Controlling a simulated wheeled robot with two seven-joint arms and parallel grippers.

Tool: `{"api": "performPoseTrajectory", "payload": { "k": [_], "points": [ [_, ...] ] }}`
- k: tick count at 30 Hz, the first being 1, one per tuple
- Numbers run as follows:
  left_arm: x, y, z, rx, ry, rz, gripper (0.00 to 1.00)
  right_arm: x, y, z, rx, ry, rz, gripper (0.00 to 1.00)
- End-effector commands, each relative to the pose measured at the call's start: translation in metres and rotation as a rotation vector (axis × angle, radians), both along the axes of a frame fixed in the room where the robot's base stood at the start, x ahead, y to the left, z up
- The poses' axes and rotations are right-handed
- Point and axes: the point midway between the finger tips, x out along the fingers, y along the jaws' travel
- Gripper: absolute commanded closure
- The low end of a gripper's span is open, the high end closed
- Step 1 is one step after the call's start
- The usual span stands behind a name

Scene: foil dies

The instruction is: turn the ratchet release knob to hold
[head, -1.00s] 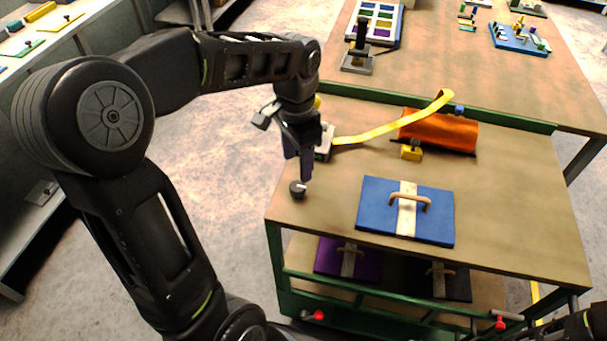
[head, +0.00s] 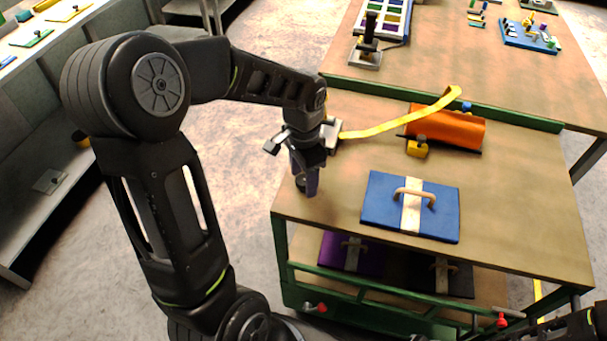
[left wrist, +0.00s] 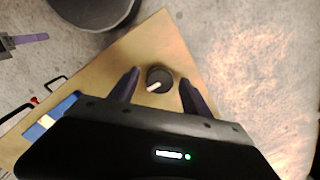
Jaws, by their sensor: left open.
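The ratchet release knob (left wrist: 159,79) is a small dark round knob with a white pointer mark, near the corner of the cart top. In the left wrist view it sits between the two fingers of my left gripper (left wrist: 160,90), which are open with a gap on each side. In the head view my left gripper (head: 306,188) points down over the knob and hides most of it. The white pointer aims to the lower left in the left wrist view.
A yellow strap (head: 400,122) runs from a grey device to an orange roll (head: 446,128). A blue handled plate (head: 438,213) lies right of the knob. A yellow block (head: 417,148) stands near the roll. Lower-shelf plates (head: 352,254) lie below.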

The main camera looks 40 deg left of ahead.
Motion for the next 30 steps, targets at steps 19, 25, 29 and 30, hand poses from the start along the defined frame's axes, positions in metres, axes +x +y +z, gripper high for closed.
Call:
{"api": "performPoseTrajectory", "payload": {
  "k": [19, 25, 29, 30],
  "points": [
    [0.0001, 0.0000, 0.0005, 0.000, 0.000, 0.000, 0.83, -0.0001, 0.0001, -0.0001, 0.000, 0.000, 0.000, 0.64],
    [0.0002, -0.0001, 0.0006, 0.000, -0.001, 0.000, 0.99, -0.0001, 0.0001, -0.0001, 0.000, 0.000, 0.000, 0.64],
    [0.0002, 0.0000, 0.0006, 0.000, -0.001, 0.001, 1.00, -0.0001, 0.0001, -0.0001, 0.000, 0.000, 0.000, 0.64],
    [0.0002, 0.0000, 0.0006, 0.000, -0.001, 0.002, 1.00, -0.0001, 0.0001, -0.0001, 0.000, 0.000, 0.000, 0.64]
  ]
}}
